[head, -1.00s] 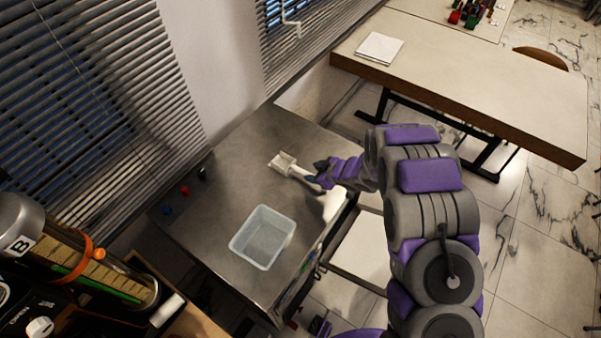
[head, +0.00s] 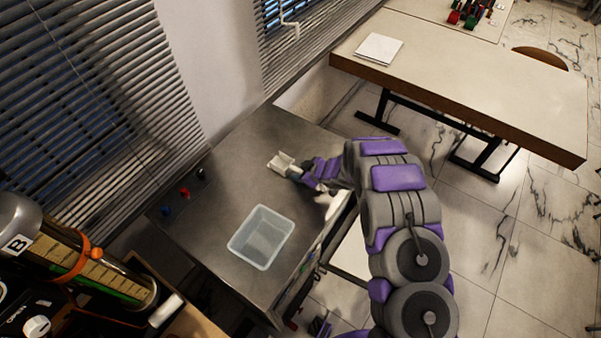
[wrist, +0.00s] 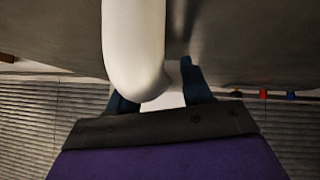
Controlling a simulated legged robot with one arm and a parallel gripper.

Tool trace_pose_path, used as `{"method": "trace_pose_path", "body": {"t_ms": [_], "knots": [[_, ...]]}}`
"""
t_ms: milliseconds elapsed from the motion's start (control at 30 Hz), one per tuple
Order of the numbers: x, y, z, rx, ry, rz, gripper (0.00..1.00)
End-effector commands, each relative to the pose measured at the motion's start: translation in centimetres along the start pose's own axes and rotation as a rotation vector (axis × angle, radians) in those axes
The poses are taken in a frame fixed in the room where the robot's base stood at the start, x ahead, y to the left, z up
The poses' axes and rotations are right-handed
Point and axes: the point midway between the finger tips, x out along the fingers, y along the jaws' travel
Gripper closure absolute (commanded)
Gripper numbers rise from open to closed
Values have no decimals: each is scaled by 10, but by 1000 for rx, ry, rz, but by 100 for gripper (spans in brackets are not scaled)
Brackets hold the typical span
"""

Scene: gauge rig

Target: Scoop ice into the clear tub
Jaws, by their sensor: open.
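A white scoop (head: 283,162) lies on the grey metal counter (head: 222,190), its head toward the left window. My gripper (head: 298,173) is at its handle end and hides most of the handle in the head view. In the wrist view a thick white handle (wrist: 133,45) runs down between the dark fingers of my gripper (wrist: 157,88). The jaws are open, with a gap beside the handle at the right finger. The clear tub (head: 233,247) stands upright on the counter, nearer the front. It looks empty. I cannot make out any ice.
Red (head: 185,193), blue and black knobs line the counter's left edge. A dark machine with an orange band (head: 78,262) stands at the lower left. A long table (head: 470,85) is at the upper right. The counter between scoop and tub is clear.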

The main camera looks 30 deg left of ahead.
Motion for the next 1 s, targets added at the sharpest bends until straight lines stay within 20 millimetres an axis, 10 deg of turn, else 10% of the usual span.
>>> {"method": "trace_pose_path", "body": {"t_ms": [667,1000], "knots": [[-4,1,1,1,3,0,100],[0,0,-1,-1,-1,0,100]]}}
